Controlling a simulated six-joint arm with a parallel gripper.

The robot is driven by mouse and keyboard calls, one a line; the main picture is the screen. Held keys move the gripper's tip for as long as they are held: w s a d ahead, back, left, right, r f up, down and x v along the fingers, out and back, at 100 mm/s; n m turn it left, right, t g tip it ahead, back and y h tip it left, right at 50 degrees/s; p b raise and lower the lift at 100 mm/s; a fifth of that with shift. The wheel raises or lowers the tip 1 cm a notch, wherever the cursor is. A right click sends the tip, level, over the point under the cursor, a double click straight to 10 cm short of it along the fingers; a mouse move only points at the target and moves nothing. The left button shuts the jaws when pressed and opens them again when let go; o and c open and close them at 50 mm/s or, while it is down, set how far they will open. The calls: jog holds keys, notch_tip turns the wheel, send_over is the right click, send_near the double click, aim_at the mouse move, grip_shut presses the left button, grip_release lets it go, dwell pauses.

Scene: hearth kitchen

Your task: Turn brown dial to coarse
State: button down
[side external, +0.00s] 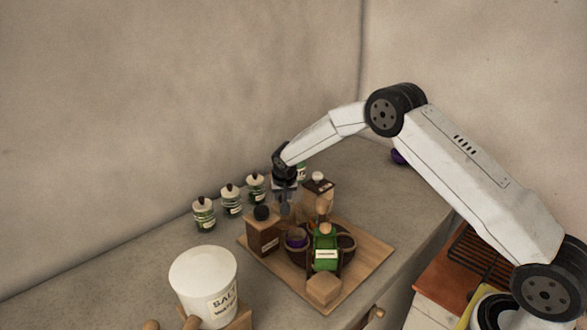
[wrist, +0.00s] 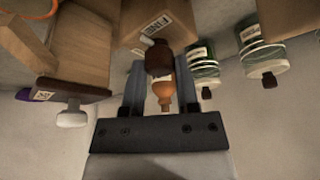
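A wooden box (side external: 262,238) with a dark brown dial (side external: 262,212) on top stands on the wooden board. In the wrist view the brown dial (wrist: 158,58) shows in front of the box (wrist: 150,20), whose label is too small to read surely. My gripper (side external: 285,210) is pointed down just right of the dial in the side view. In the wrist view the gripper (wrist: 160,85) has its two fingers apart, with the dial showing between their tips. I cannot tell whether either finger touches it. An orange-brown rounded shape (wrist: 163,92) shows between the fingers.
A second wooden box with a white knob (side external: 318,177) stands to the right, also in the wrist view (wrist: 72,117). A green bottle (side external: 325,247) and small bowls share the board (side external: 365,262). Several jars (side external: 231,200) line the back. A white salt pot (side external: 203,285) stands in front.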

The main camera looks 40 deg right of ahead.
jog(key=shift+n, duration=0.4)
jog(key=shift+s+n+y, duration=0.1)
jog(key=shift+n+y, duration=0.5)
jog(key=shift+n, duration=0.6)
jog(key=shift+n+t+y, duration=0.3)
jog(key=shift+n, duration=0.4)
jog(key=shift+f, duration=0.1)
jog(key=shift+c, duration=1.8)
grip_release()
jog(key=shift+r, duration=0.2)
jog(key=v, duration=0.7)
jog(key=shift+r, duration=0.25)
jog(key=shift+s, duration=0.15)
